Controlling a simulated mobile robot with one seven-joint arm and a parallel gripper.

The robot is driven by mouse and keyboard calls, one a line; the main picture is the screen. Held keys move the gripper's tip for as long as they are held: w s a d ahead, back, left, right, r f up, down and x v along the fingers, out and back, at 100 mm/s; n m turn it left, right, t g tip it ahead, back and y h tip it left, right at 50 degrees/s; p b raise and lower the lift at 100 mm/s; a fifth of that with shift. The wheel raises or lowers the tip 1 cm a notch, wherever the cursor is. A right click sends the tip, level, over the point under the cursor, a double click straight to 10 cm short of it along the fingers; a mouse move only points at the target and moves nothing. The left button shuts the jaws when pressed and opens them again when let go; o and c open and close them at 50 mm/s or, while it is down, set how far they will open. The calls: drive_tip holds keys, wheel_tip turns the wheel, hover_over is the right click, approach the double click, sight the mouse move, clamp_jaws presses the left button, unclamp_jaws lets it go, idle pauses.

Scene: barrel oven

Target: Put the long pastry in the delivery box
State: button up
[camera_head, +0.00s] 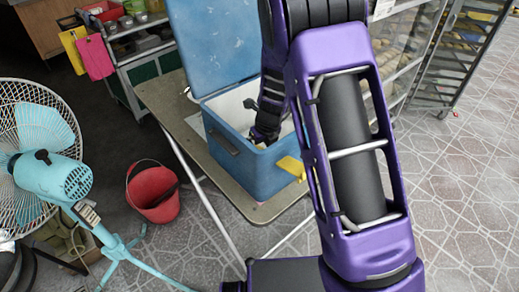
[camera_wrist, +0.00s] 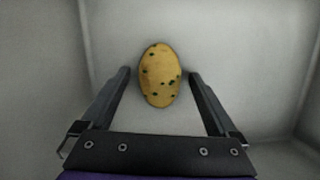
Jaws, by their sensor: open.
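The delivery box (camera_head: 262,172) is a blue cooler with a white inside, standing on a small table with its lid (camera_head: 222,45) raised. My gripper (camera_head: 262,135) reaches down into the box and is largely hidden by its front wall and my arm. In the wrist view my gripper (camera_wrist: 160,88) is open, its two fingers pointing toward the white inside. An oval, golden-brown pastry with dark specks (camera_wrist: 160,75) lies on the white surface between and just beyond the fingertips, with a gap on each side. The pastry is hidden in the head view.
The table (camera_head: 160,98) has bare room left of the box. A yellow piece (camera_head: 290,167) is at the box's front right. A red bucket (camera_head: 152,195) and a fan (camera_head: 55,175) stand left. Racks (camera_head: 462,50) stand at the back right.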

drive_tip(key=p+v, duration=0.3)
drive_tip(key=v, duration=0.9)
drive_tip(key=shift+w+a+r, duration=0.1)
drive_tip(key=shift+r, duration=0.1)
